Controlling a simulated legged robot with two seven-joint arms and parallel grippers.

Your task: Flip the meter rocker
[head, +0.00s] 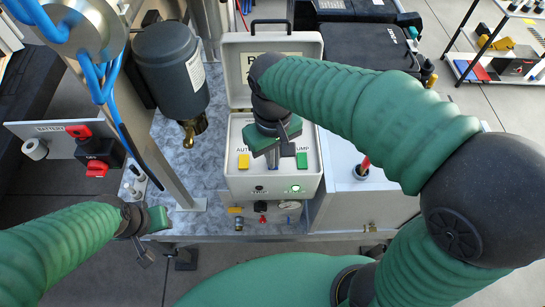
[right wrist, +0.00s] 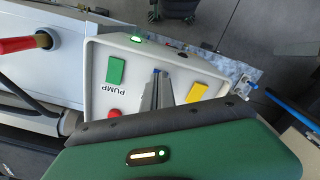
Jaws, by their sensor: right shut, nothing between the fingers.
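The white meter box (head: 233,178) stands open in the middle of the head view, its panel facing up. A small black rocker (head: 259,188) sits on its front face, left of a lit green lamp (head: 296,188). In the right wrist view the rocker (right wrist: 182,54) and the lamp (right wrist: 136,38) show at the box's far edge. My right gripper (head: 273,158) is above the panel between the yellow and green buttons. Its grey fingers (right wrist: 159,76) are shut and empty, apart from the rocker. My left gripper (head: 147,254) is at lower left, away from the box; its jaw opening is unclear.
The panel carries a yellow button (head: 244,161), a green button (head: 302,160) and a red button (right wrist: 114,114). A dark cylinder (head: 170,70) and metal post stand left. A white container (head: 345,205) with a red-handled tool (head: 363,167) stands right. Valves (head: 262,207) sit below the box.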

